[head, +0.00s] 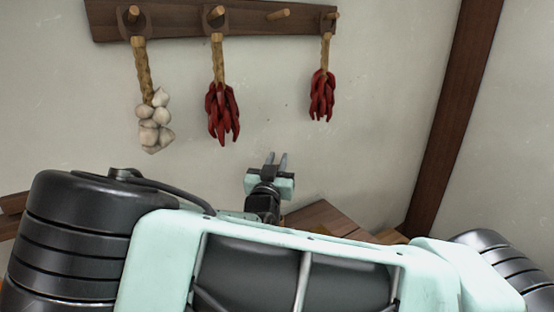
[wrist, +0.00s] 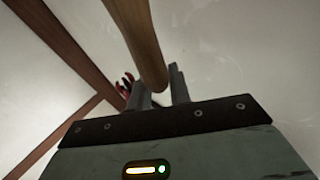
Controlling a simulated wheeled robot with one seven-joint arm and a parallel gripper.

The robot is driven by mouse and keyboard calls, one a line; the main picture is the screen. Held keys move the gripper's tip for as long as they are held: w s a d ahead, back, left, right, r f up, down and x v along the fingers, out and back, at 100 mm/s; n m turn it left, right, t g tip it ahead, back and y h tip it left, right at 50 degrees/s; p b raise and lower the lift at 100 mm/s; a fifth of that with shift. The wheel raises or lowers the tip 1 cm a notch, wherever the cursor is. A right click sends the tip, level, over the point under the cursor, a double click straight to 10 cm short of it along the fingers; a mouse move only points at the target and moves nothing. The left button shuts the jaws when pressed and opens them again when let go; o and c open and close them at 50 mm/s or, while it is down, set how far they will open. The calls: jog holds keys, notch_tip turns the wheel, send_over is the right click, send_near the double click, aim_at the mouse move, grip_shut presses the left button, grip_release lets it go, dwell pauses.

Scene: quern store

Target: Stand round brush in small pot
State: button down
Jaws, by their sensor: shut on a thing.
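My gripper (head: 276,160) shows in the head view in front of the wall, below the peg rack, with its fingers pointing up. In the wrist view my gripper (wrist: 159,80) has its two grey fingers on either side of a smooth wooden rod (wrist: 136,35). The rod looks like the handle of the round brush. Its rounded end lies between the fingers, and the rest runs out of the top of the picture. The brush's bristles are not in view. The small pot is not visible in either view.
A dark peg rack (head: 180,22) on the wall carries a garlic string (head: 153,125) and two red chilli bunches (head: 222,112) (head: 321,95). A dark post (head: 452,110) stands at the right. A wooden surface (head: 325,218) is mostly hidden behind my body.

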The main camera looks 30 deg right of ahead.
jog(key=shift+f+b, duration=3.05)
jog(key=shift+f, duration=1.05)
jog(key=c, duration=1.2)
grip_release()
jog(key=b+v, duration=0.4)
jog(key=v, duration=0.8)
